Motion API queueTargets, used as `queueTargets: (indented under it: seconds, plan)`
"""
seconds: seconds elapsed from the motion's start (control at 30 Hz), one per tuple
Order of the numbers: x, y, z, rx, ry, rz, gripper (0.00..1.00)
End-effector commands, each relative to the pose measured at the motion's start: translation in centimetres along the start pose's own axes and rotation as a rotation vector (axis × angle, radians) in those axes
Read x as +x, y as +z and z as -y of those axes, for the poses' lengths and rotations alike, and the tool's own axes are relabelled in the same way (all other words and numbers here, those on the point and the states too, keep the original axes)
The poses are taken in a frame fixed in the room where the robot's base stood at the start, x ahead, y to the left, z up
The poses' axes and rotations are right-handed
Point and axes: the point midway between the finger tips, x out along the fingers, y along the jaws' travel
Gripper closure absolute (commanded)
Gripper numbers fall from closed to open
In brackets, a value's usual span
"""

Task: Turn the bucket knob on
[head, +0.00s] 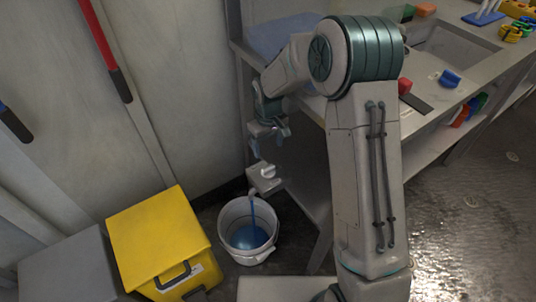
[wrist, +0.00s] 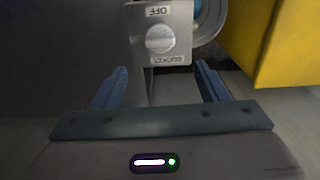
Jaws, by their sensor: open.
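The bucket knob (wrist: 160,40) is a pale round knob on a grey box (wrist: 182,14). An upside-down "OFF" label is above it, and a label that seems to read "BUCKET" is below it. The knob's ridge looks roughly crosswise. In the head view the knob (head: 267,172) is low by the wall, above a white bucket (head: 227,239). A thin blue streak runs down into blue liquid in the bucket. My gripper (head: 268,139) is above the knob, apart from it. In the wrist view my gripper (wrist: 162,72) is open and empty, with the knob beyond and between its blue fingers.
A yellow bin (head: 150,235) stands left of the bucket, with a grey box (head: 70,265) beside it. A workbench (head: 440,62) with a sink and small coloured items is on the right. The wall is close behind the knob. Open floor (head: 470,215) lies at the right.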

Motion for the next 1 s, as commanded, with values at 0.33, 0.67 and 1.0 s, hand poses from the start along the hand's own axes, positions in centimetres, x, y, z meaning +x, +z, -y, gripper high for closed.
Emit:
queueTargets:
  seconds: [0.33, 0.67, 1.0]
  plan:
    - [-3.6, 0.0, 0.0, 0.001, -0.001, 0.0, 0.33]
    - [-3.6, 0.0, 0.0, 0.001, -0.001, 0.001, 0.33]
    - [-3.6, 0.1, -0.3, 0.006, -0.001, 0.001, 0.33]
